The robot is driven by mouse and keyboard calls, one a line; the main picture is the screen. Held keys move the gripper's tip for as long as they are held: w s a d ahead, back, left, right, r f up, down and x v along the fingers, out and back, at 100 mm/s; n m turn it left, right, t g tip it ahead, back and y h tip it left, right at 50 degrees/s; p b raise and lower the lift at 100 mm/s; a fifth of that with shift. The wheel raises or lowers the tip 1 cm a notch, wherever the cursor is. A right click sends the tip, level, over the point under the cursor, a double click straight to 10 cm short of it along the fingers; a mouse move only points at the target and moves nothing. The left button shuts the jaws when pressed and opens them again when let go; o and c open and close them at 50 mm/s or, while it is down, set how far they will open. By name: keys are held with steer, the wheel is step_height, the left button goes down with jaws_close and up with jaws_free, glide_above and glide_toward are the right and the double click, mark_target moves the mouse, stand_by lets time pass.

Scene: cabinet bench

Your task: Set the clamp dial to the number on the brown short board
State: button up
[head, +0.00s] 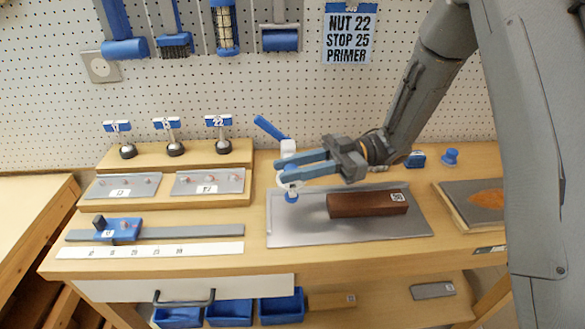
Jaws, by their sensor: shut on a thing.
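The toggle clamp (288,147) has a white body, a raised blue handle and a blue foot over the metal plate (300,232). My gripper (278,171) comes in from the right with its two blue-grey fingers at the clamp, shut on its dial part. The fingers hide most of the dial, and its setting cannot be read. The brown short board (362,205) lies on the plate, right of the clamp and below my gripper. A small white label is on its right end; its number is too small to read surely.
A tiered wooden stand (180,158) with several numbered knobs is at the left. A blue stop (122,230) sits on a grey rail above a white scale (150,250). A pegboard sign (349,34) reads NUT 22, STOP 25, PRIMER. A board with an orange patch (487,199) is at right.

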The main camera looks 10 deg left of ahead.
steer(key=shift+r, duration=0.1)
steer(key=o, duration=1)
steer(key=shift+a, duration=0.1)
steer(key=shift+o, duration=0.2)
steer(key=b+v, duration=0.2)
steer(key=v, duration=0.5)
steer(key=shift+d, duration=0.4)
steer(key=shift+w+a, duration=0.1)
steer(key=shift+w, duration=0.15)
